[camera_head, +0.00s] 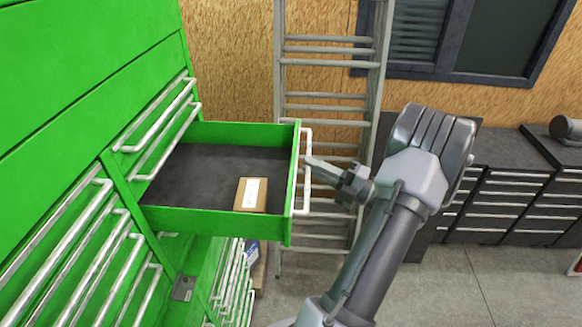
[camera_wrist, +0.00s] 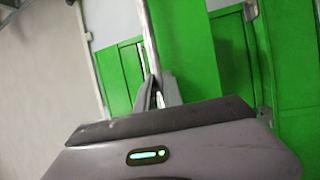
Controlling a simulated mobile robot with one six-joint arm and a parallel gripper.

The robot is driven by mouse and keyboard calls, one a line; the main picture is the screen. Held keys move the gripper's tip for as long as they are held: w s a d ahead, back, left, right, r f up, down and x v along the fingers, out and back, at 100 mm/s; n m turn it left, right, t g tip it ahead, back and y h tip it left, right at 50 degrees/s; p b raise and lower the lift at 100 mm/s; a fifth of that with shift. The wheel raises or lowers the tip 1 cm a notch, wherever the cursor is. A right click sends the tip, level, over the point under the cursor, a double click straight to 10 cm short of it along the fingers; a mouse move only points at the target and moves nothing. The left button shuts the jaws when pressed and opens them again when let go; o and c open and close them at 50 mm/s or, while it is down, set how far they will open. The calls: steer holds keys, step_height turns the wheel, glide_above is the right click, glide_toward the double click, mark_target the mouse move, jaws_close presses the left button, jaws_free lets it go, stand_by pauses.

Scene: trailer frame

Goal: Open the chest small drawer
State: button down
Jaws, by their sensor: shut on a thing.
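The green chest (camera_head: 90,70) fills the left of the head view. One small drawer (camera_head: 215,219) is pulled well out to the right, its dark-lined inside showing. Its silver bar handle (camera_head: 307,150) is on the front face at the right. My gripper (camera_head: 312,163) is at this handle and shut on it. In the wrist view, the handle bar (camera_wrist: 149,40) runs down between the fingers of my gripper (camera_wrist: 155,92). The exact finger contact is small in the head view.
A small brown box (camera_head: 250,194) with a white label lies in the open drawer. Several closed drawers with silver handles are at left. A metal ladder (camera_head: 330,50) stands behind the open drawer. Dark cabinets (camera_head: 500,190) line the right. Grey floor (camera_head: 480,280) is clear at lower right.

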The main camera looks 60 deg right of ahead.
steer(key=shift+s+d, duration=0.3)
steer(key=shift+s, duration=0.4)
steer(key=shift+s+d, duration=0.3)
steer(key=shift+s, duration=0.35)
steer(key=c, duration=1.5)
jaws_free()
steer(key=s+f+b, duration=0.1)
steer(key=s, duration=0.4)
steer(key=s+f+b, duration=0.1)
steer(key=s, duration=0.5)
steer(key=s+f+b, duration=0.1)
steer(key=s, duration=0.5)
